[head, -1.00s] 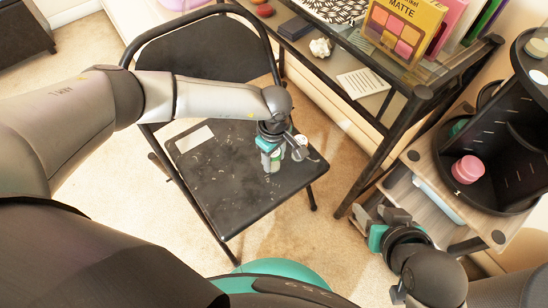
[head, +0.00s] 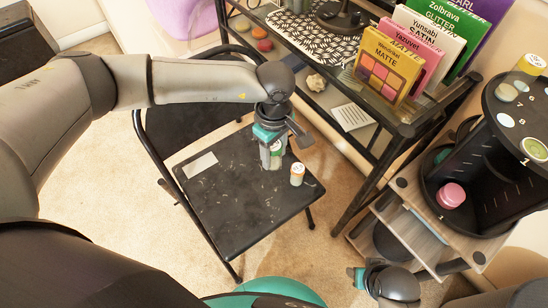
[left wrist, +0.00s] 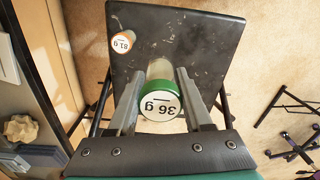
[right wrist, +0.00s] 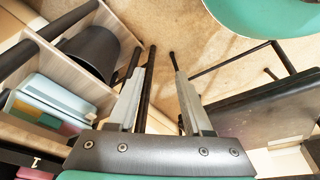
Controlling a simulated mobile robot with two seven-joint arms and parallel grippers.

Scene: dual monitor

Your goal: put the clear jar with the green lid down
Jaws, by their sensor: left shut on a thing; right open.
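The clear jar with the green lid (head: 277,162) is held upright by my left gripper (head: 270,158) over the black folding chair's seat (head: 235,205). In the left wrist view its lid (left wrist: 159,103), marked "36 g", sits between the two fingers, with the clear body beyond it. I cannot tell whether its base touches the seat. A second jar with an orange-rimmed white lid (head: 297,172), marked "81 g" in the left wrist view (left wrist: 123,42), stands on the seat, apart from the held jar. My right gripper (right wrist: 160,75) is open and empty, low over the floor.
A pale card (head: 200,165) lies on the seat's left part. The seat's front is clear. A glass-topped desk (head: 403,128) with eyeshadow palettes (head: 387,75) stands behind. A wooden shelf (head: 405,220) with a black rotating organizer (head: 490,165) is at the right.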

